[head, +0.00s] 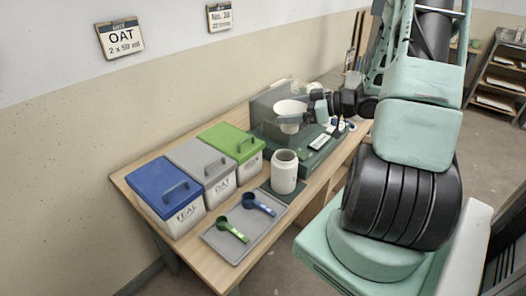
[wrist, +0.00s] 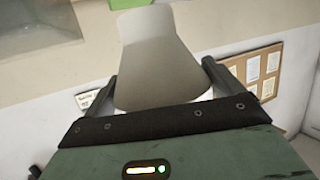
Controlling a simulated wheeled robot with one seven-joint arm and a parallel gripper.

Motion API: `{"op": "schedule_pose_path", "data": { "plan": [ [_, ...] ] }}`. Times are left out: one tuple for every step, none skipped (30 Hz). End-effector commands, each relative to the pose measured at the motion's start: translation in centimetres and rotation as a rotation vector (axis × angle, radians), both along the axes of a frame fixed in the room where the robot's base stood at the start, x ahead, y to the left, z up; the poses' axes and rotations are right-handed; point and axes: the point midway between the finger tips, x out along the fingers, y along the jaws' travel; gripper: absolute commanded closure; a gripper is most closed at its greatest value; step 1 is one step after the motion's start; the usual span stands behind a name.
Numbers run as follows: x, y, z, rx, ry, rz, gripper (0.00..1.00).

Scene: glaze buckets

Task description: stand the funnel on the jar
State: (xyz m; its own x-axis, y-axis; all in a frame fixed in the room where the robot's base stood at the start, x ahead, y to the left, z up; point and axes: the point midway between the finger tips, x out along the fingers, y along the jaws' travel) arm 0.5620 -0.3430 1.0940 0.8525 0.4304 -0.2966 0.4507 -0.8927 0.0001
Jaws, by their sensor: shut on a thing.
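The white funnel (head: 291,110) is in my gripper (head: 308,110), held up above the bench and over the green scale area, behind the jar. In the wrist view the funnel (wrist: 155,60) fills the space between the two fingers of my gripper (wrist: 160,85). The white jar (head: 285,172) stands upright and open on a dark mat on the bench, in front of and below the funnel. The funnel and the jar are apart. I cannot make out the jar in the wrist view.
Three lidded buckets, blue (head: 167,190), grey (head: 200,163) and green (head: 230,145), stand left of the jar. A grey tray (head: 224,243) holds a blue scoop (head: 259,204) and a green scoop (head: 232,231). A green device with a grey hood (head: 268,108) stands behind the jar.

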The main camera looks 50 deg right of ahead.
Motion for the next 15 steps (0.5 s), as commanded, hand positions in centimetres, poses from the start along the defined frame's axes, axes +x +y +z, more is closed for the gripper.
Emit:
{"op": "schedule_pose_path", "data": {
  "plan": [
    [0.0,0.0,0.0,0.001,0.000,-0.001,0.30],
    [0.0,0.0,-0.1,0.001,0.000,-0.001,0.30],
    [0.0,0.0,-0.4,0.002,0.001,-0.002,0.30],
    [0.0,0.0,-0.8,0.004,0.002,-0.001,0.30],
    [0.0,0.0,-1.2,0.005,0.003,-0.002,0.30],
    [0.0,0.0,-1.8,0.006,0.002,-0.002,0.30],
    [0.0,0.0,-2.3,0.007,0.003,-0.002,0.30],
    [0.0,0.1,-2.9,0.008,0.002,-0.001,0.30],
    [0.0,0.0,-3.5,0.007,0.001,0.000,0.30],
    [0.0,0.1,-4.0,0.007,0.001,0.000,0.30],
    [0.0,0.1,-4.4,0.007,0.001,0.000,0.30],
    [0.0,0.1,-4.9,0.005,0.001,-0.001,0.30],
    [0.0,0.0,-5.2,0.005,0.001,-0.001,0.30],
    [0.0,0.0,-5.4,0.004,0.001,-0.001,0.30],
    [0.0,0.0,-5.6,0.002,0.000,-0.002,0.30]
  ]
}}
